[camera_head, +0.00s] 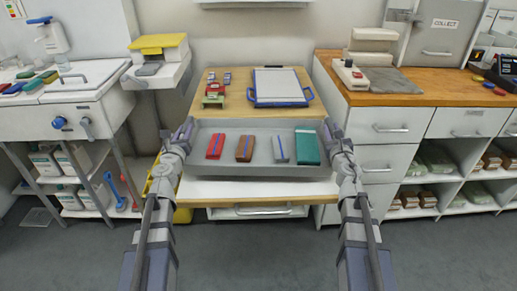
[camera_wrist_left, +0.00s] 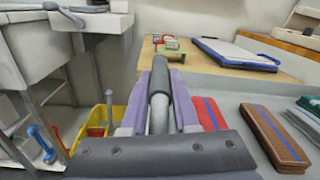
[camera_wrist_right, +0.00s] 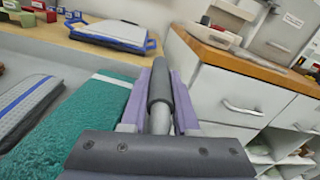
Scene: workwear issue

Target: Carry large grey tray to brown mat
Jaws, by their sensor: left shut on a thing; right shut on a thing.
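The large grey tray (camera_head: 300,171) is level between my two grippers at the front of the middle table in the head view. It holds a red folded piece (camera_head: 215,146), a brown one (camera_head: 245,148), a grey one with a blue stripe (camera_head: 280,149) and a green one (camera_head: 307,147). My left gripper (camera_head: 181,136) is shut on the tray's left end, and my right gripper (camera_head: 335,136) is shut on its right end. Whether the tray touches the table is unclear. A flat grey-brown mat (camera_head: 394,82) lies on the right counter; I see no clearly brown mat.
A blue-edged board (camera_head: 278,86) and small red and green items (camera_head: 213,95) stand on the table (camera_head: 235,112) behind the tray. A white and red device (camera_head: 350,75) sits beside the mat on the right counter (camera_head: 430,93). A sink unit (camera_head: 70,112) stands left. Grey floor is clear in front.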

